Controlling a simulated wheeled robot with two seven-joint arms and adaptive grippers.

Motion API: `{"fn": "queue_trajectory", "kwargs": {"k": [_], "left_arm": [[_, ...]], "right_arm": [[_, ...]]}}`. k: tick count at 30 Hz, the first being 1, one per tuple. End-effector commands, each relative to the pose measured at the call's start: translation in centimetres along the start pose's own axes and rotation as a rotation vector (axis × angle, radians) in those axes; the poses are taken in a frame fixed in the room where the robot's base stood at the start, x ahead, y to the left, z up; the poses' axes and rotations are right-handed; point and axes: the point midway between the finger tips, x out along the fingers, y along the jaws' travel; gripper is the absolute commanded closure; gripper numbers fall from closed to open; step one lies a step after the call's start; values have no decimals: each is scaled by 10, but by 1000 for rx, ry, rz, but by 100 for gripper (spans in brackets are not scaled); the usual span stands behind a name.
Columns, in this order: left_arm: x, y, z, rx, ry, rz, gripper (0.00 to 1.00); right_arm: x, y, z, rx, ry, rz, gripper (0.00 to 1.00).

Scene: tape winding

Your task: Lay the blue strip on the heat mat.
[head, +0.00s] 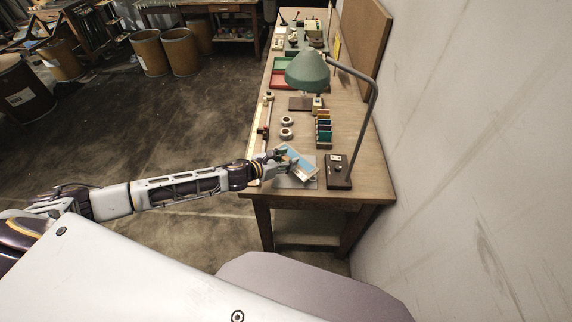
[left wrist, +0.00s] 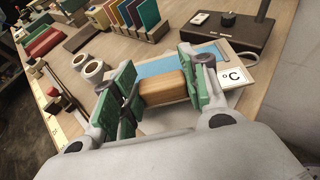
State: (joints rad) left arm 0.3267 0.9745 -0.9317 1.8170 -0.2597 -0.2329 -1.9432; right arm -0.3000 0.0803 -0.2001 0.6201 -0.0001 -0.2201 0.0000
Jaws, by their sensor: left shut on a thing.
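The blue strip (head: 299,160) shows in the head view as a slanted panel with pale edges over the table's near end. In the left wrist view the blue strip (left wrist: 165,66) lies just behind a wooden block (left wrist: 162,88), which looks like its grip. My left gripper (head: 277,162) is shut on that block, its green pads (left wrist: 160,90) on both sides. The pale grey heat mat (head: 288,183) is underneath, partly hidden by the gripper and strip. A white °C label (left wrist: 232,77) is beside the right finger. Whether the strip touches the mat I cannot tell. My right gripper is not in view.
A dark control box (head: 339,170) stands right of the mat, and a green lamp (head: 307,70) arches over the table. A rack of coloured strips (head: 324,128) and two tape rolls (head: 287,127) are farther back. A long rail (head: 265,120) runs along the left edge.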

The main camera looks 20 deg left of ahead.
Motion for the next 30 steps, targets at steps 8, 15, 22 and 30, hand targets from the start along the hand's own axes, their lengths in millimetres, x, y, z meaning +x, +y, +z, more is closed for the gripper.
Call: {"fn": "queue_trajectory", "kwargs": {"k": [8, 15, 22, 30], "left_arm": [[-13, 0, 32, 3, -2, -1, 86], [-19, 0, 46, 2, -1, 0, 86], [-20, 0, 49, 0, 0, 0, 86], [-20, 0, 49, 0, 0, 0, 86]], "right_arm": [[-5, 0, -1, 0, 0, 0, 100], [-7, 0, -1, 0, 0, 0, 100], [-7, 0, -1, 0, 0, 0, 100], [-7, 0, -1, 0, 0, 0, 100]]}}
